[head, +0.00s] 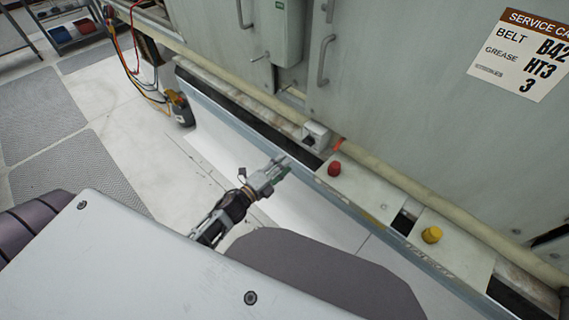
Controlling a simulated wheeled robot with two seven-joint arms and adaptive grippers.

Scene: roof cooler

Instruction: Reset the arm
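My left gripper (279,169) shows near the middle of the head view, in front of the long sill at the foot of the cabinet. Its two fingers point up and to the right, with a small gap between the tips, and nothing shows between them. My arm behind it runs down to the lower left and goes out of sight behind my own pale body panel. My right gripper is not in view.
The grey cabinet (405,110) bears a service card (522,50). Its sill carries a red knob (334,168), a yellow knob (432,235) and a small white box (315,135). Coloured cables (137,62) hang at the upper left. Open floor (120,120) lies left.

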